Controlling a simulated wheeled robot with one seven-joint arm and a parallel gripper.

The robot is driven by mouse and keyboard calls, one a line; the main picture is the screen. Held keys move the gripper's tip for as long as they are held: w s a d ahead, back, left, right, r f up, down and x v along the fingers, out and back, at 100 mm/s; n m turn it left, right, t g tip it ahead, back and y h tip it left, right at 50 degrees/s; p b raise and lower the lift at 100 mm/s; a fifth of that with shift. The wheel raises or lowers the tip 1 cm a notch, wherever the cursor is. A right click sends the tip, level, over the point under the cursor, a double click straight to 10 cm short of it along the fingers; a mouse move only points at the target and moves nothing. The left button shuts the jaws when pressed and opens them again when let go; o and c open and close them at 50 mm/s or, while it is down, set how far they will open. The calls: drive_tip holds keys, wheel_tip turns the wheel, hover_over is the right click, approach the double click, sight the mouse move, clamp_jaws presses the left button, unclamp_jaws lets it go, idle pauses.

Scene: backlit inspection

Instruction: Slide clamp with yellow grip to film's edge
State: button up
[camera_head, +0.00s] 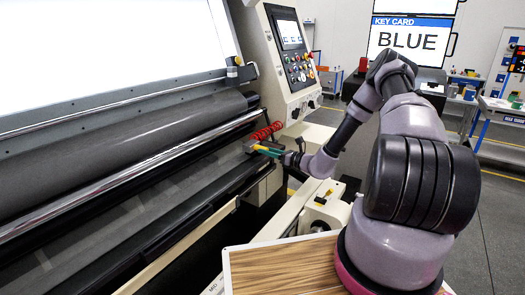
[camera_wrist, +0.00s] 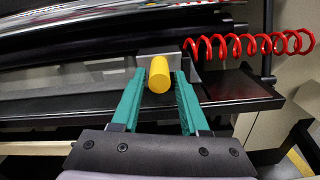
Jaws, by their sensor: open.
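The clamp is a grey metal block (camera_wrist: 188,62) with a yellow cylindrical grip (camera_wrist: 159,75) pointing towards me in the wrist view. In the head view the clamp (camera_head: 250,146) is small and partly hidden at the right end of the machine's front rail. My gripper (camera_wrist: 158,78) is open, with its green fingers on either side of the yellow grip; small gaps seem to show between them. It also shows at the clamp in the head view (camera_head: 268,151). The film's edge cannot be made out clearly; a bright white sheet (camera_head: 100,45) covers the upper panel.
A red coiled hose (camera_wrist: 245,45) runs right from the clamp. A dark ledge (camera_wrist: 235,88) lies below it. A long roller (camera_head: 110,135) and a shiny bar (camera_head: 120,180) stretch left. A control panel (camera_head: 291,50) stands behind, and a wood-topped surface (camera_head: 280,265) is in front.

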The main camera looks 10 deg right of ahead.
drive_tip(key=shift+x, duration=1.3)
drive_tip(key=shift+a, duration=0.1)
clamp_jaws()
idle(0.4)
